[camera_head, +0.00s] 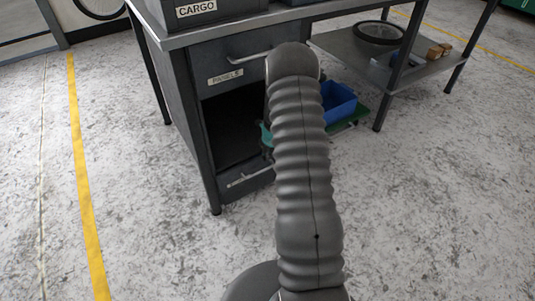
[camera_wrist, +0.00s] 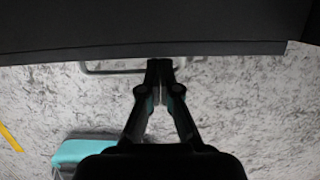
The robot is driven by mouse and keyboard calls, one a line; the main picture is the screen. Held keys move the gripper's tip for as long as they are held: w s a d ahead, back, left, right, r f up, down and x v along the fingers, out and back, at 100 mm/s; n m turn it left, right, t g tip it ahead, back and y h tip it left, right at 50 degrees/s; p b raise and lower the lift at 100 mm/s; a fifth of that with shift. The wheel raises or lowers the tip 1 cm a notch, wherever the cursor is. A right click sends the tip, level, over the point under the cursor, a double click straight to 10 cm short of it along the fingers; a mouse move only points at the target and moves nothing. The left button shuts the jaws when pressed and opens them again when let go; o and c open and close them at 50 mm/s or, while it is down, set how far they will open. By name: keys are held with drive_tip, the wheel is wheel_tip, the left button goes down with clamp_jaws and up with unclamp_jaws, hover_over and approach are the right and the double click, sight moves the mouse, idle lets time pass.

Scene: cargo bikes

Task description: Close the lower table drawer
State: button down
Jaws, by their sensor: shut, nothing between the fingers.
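The lower drawer (camera_head: 250,178) is at the bottom of the grey table's cabinet in the head view, its front low and a dark opening above it. My arm hides its right part. In the wrist view a dark panel edge (camera_wrist: 60,52) runs across the top, with a thin bar handle (camera_wrist: 105,70) below it. My gripper (camera_wrist: 160,66) is shut and empty, its fingertips close to this edge beside the handle's right part. Whether they touch is unclear.
The upper drawer (camera_head: 222,78) with its bar handle sits above, under the tabletop. A blue bin (camera_head: 340,102) stands right of the cabinet. A lower shelf (camera_head: 345,45) holds a wheel and small boxes. The floor in front is clear. A teal object (camera_wrist: 85,150) shows lower left.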

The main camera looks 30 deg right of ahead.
drive_tip(key=shift+w+r, duration=0.1)
drive_tip(key=shift+w, duration=0.3)
drive_tip(key=s+r, duration=0.7)
drive_tip(key=r, duration=0.2)
drive_tip(key=shift+d+r+p, duration=0.15)
drive_tip(key=shift+r+p, duration=0.1)
drive_tip(key=shift+p, duration=0.2)
drive_tip(key=shift+s, duration=0.1)
